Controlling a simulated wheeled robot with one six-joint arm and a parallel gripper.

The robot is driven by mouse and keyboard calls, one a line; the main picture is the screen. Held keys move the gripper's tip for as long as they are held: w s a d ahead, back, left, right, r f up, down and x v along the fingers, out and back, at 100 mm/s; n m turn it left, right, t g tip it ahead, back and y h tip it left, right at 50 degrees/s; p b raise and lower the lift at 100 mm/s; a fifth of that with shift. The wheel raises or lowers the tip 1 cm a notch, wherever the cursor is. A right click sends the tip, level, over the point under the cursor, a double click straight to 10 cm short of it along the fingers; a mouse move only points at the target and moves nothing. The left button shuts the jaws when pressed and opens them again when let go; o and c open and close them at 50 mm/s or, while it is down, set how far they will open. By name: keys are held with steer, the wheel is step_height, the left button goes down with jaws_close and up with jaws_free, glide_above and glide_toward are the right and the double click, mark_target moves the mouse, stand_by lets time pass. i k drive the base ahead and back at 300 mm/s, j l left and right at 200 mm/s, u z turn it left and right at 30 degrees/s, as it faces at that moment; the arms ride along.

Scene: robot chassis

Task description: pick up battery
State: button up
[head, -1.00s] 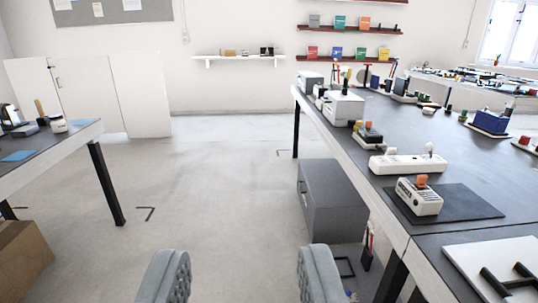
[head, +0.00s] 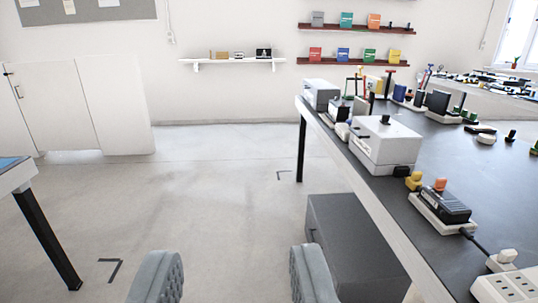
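My gripper (head: 235,278) is open and empty, its two grey padded fingers wide apart at the bottom of the view. It is over the floor, to the left of the long dark-topped bench (head: 425,245). I cannot surely tell which thing is the battery. A black block (head: 445,204) lies in a white tray on the bench at the right, with an orange knob (head: 440,184) and a yellow knob (head: 414,181) at its far side and a black cable from it. My gripper is well apart from it.
A white box (head: 385,148) and a grey box (head: 320,93) stand along the bench's left edge. A white socket block (head: 508,286) is at the lower right. A dark cabinet (head: 355,250) is under the bench. The floor (head: 200,190) ahead is clear.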

mark_target(338, 110)
steer(key=i, duration=1.65)
steer(key=i+j+z, duration=0.15)
steer(key=i+z, duration=0.2)
steer(key=i, duration=0.3)
steer(key=i+j+z, duration=0.4)
steer(key=i, duration=0.2)
steer(key=i+j+z, duration=0.35)
steer(key=i, duration=0.2)
